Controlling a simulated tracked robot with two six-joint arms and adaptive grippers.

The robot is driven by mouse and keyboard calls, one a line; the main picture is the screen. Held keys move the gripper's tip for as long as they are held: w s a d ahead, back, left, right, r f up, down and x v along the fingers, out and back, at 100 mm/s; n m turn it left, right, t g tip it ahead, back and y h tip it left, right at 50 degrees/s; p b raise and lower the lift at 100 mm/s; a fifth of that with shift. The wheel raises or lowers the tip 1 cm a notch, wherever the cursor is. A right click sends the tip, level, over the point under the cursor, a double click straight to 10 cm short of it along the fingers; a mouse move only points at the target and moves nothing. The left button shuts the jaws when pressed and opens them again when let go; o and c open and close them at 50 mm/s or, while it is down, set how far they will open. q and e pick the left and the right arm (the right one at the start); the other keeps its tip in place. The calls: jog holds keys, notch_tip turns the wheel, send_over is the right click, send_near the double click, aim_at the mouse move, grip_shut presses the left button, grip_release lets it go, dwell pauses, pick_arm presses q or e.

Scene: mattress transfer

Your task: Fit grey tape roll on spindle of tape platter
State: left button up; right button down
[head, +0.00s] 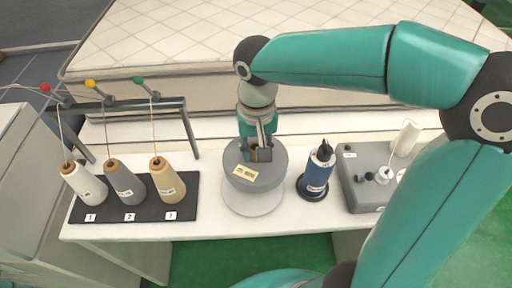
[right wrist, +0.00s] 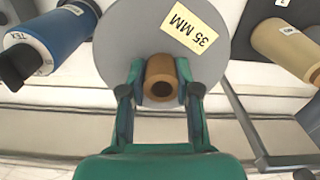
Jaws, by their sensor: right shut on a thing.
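The grey tape roll (head: 268,185) is a thick disc with a yellow label reading "35 MM" in the right wrist view (right wrist: 118,30). My right gripper (head: 259,150) is over its middle, with its fingers shut on the roll's brown core (right wrist: 162,72). The core's hole looks dark. The pale round tape platter (head: 250,208) shows beneath the roll on the white bench. The spindle is hidden by the roll. I cannot tell whether the roll touches the platter. My left gripper is not in view.
A blue roll on a dark stand (head: 318,172) stands close right of the platter. A grey device (head: 365,190) is farther right. Several thread cones on a black base (head: 150,212) and a dark thread frame (head: 191,135) are at left. A mattress (head: 190,40) lies behind.

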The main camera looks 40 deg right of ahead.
jog(key=shift+f+b, duration=0.3)
jog(key=shift+f, duration=0.05)
jog(key=shift+r+p, duration=0.3)
jog(key=shift+r, duration=0.05)
jog(key=shift+w, duration=0.1)
dwell(0.7)
jog(key=shift+a+f+b, duration=0.1)
jog(key=shift+f+b, duration=0.65)
jog(key=shift+f, duration=0.2)
dwell(0.7)
jog(key=shift+f, duration=0.3)
jog(key=shift+f+b, duration=3.85)
jog(key=shift+f, duration=0.55)
jog(key=c, duration=0.7)
grip_release()
jog(key=shift+r, duration=0.1)
jog(key=shift+c, duration=0.2)
